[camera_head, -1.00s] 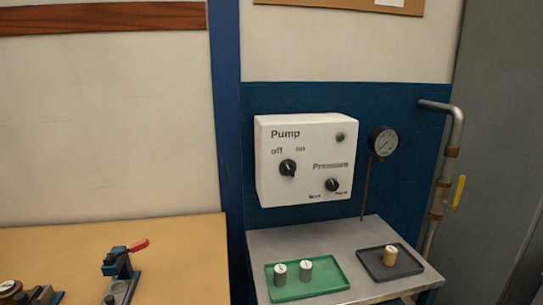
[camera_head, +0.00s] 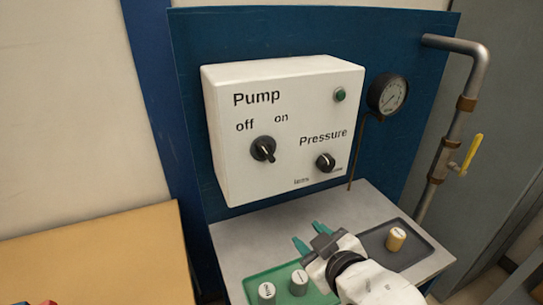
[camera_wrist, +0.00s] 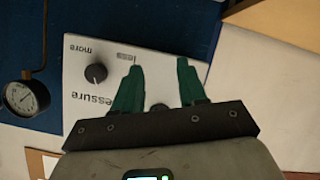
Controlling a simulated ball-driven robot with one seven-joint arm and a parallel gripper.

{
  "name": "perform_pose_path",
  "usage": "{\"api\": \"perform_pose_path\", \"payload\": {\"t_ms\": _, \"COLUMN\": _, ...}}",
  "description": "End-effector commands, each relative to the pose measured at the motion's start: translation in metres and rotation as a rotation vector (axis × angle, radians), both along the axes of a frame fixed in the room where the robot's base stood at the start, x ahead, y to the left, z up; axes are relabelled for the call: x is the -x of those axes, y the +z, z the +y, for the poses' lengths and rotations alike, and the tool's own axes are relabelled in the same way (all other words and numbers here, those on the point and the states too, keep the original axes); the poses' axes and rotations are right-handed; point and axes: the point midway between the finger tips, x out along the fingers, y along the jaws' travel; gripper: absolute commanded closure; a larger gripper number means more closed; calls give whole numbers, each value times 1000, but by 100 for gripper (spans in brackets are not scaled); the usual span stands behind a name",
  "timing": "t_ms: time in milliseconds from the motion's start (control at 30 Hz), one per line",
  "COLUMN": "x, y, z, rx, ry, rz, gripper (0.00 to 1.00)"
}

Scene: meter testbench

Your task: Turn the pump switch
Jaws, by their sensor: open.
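The pump switch (camera_head: 263,149) is a black round knob with a raised grip, on the left of a white control box (camera_head: 230,170) under "Pump", "off" and "on". I cannot tell for sure which label it points to. In the wrist view, upside down, a dark knob that looks like the pump switch (camera_wrist: 158,107) shows partly between the fingers, its edge hidden by the gripper. My gripper (camera_head: 309,236) has teal fingers and is open and empty, below the box and above the bench, apart from the switch. Its fingers (camera_wrist: 159,66) also show in the wrist view.
A smaller pressure knob (camera_head: 325,162) and a green lamp (camera_head: 340,95) are on the box. A gauge (camera_head: 388,93) and pipe (camera_head: 467,95) stand to the right. The metal bench (camera_head: 235,235) holds a green tray (camera_head: 252,282) and dark tray (camera_head: 420,253) with small cylinders.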

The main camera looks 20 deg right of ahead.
Motion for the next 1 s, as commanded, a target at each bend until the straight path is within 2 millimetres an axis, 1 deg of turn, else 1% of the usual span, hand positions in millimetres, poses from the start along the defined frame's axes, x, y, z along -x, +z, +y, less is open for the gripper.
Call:
{"api": "perform_pose_path", "payload": {"t_ms": 33, "x": -14, "y": 34, "z": 11, "rx": 29, "ry": 28, "rz": -117, "gripper": 58}}
{"api": "perform_pose_path", "payload": {"t_ms": 100, "x": -23, "y": 73, "z": 21, "rx": 66, "ry": 52, "rz": -244, "gripper": 58}}
{"api": "perform_pose_path", "payload": {"t_ms": 200, "x": -28, "y": 109, "z": 31, "rx": 101, "ry": 70, "rz": -360, "gripper": 58}}
{"api": "perform_pose_path", "payload": {"t_ms": 267, "x": -31, "y": 120, "z": 34, "rx": 111, "ry": 75, "rz": -395, "gripper": 58}}
{"api": "perform_pose_path", "payload": {"t_ms": 333, "x": -35, "y": 126, "z": 35, "rx": 116, "ry": 77, "rz": -412, "gripper": 58}}
{"api": "perform_pose_path", "payload": {"t_ms": 467, "x": -52, "y": 126, "z": 34, "rx": 118, "ry": 76, "rz": -411, "gripper": 58}}
{"api": "perform_pose_path", "payload": {"t_ms": 700, "x": -96, "y": 126, "z": 35, "rx": 116, "ry": 77, "rz": -409, "gripper": 58}}
{"api": "perform_pose_path", "payload": {"t_ms": 800, "x": -112, "y": 126, "z": 34, "rx": 116, "ry": 77, "rz": -408, "gripper": 58}}
{"api": "perform_pose_path", "payload": {"t_ms": 900, "x": -124, "y": 125, "z": 34, "rx": 116, "ry": 77, "rz": -408, "gripper": 58}}
{"api": "perform_pose_path", "payload": {"t_ms": 1000, "x": -132, "y": 124, "z": 34, "rx": 116, "ry": 77, "rz": -408, "gripper": 58}}
